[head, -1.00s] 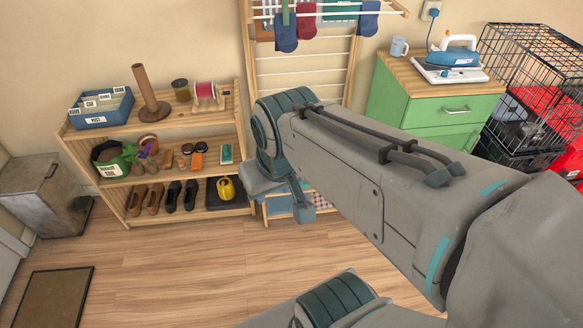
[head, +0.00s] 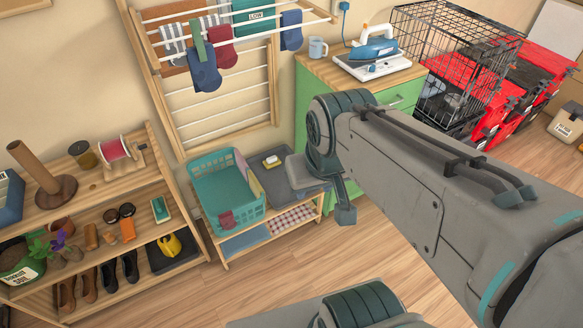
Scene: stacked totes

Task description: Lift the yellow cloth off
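No cloth that is plainly yellow shows in the head view. A small yellow-and-white item (head: 273,161) lies on a dark grey tray (head: 268,181) on the low wooden stand; it is too small to tell what it is. My arm reaches in from the right. Its end, with my gripper (head: 345,212), hangs just right of the tray, above the floor and the stand's right side. The fingers are mostly hidden behind the wrist, so I cannot tell whether they are open or shut.
A teal basket (head: 203,213) with a dark red sock on its rim stands left of the tray. Above hangs a drying rack (head: 250,29) with socks and cloths. A green cabinet (head: 309,97) with an iron stands behind my arm. Wood floor (head: 200,290) is open in front.

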